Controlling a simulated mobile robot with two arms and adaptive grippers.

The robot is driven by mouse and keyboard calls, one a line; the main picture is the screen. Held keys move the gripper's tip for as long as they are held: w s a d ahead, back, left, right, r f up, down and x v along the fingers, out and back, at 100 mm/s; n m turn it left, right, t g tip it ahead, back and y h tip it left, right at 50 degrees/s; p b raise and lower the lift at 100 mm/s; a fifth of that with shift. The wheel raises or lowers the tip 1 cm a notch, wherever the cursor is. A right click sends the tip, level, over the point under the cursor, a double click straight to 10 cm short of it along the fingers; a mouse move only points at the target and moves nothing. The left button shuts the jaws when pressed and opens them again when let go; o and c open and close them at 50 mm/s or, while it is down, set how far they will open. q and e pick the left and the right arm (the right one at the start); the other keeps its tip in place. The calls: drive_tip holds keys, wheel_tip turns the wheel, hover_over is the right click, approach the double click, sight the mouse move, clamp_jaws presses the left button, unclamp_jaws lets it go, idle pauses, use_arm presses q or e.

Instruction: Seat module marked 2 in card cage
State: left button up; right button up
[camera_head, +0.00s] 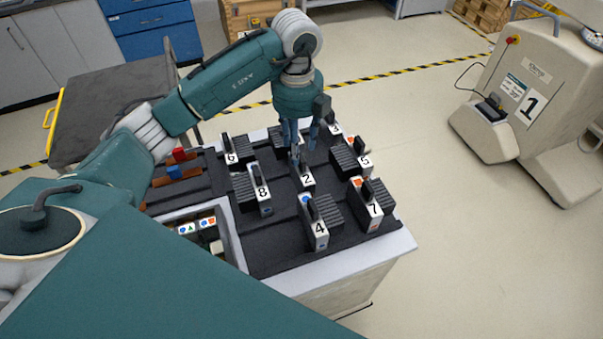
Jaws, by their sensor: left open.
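The module marked 2 (307,181) stands on the dark top of the cart, among other numbered modules. My left gripper (299,145) is open and points down, right above and behind the module's label. Its fingers partly hide the top of module 2, and I cannot tell whether they touch it. A pale-rimmed recess (239,252) at the cart's near left, which may be the card cage, holds small labels with coloured shapes. My own arm and body hide part of it. My right gripper is not in view.
Modules 8 (262,194), 4 (319,230), 7 (373,207), 5 (364,162) and 6 (232,157) stand close around module 2. Red and blue blocks (180,163) sit at the left. Open floor lies right of the cart.

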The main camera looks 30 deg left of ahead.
sight(300, 158)
use_arm(q)
drive_tip(key=shift+f, duration=0.65)
drive_tip(key=f, duration=0.1)
drive_tip(key=f+p, duration=0.1)
drive_tip(key=f, duration=0.1)
drive_tip(key=f+p, duration=0.1)
drive_tip(key=shift+w+f, duration=0.25)
drive_tip(key=shift+w, duration=0.1)
drive_tip(key=shift+f+p, duration=0.3)
drive_tip(key=shift+f, duration=0.1)
drive_tip(key=shift+c, duration=0.3)
drive_tip(key=c, duration=0.9)
clamp_jaws()
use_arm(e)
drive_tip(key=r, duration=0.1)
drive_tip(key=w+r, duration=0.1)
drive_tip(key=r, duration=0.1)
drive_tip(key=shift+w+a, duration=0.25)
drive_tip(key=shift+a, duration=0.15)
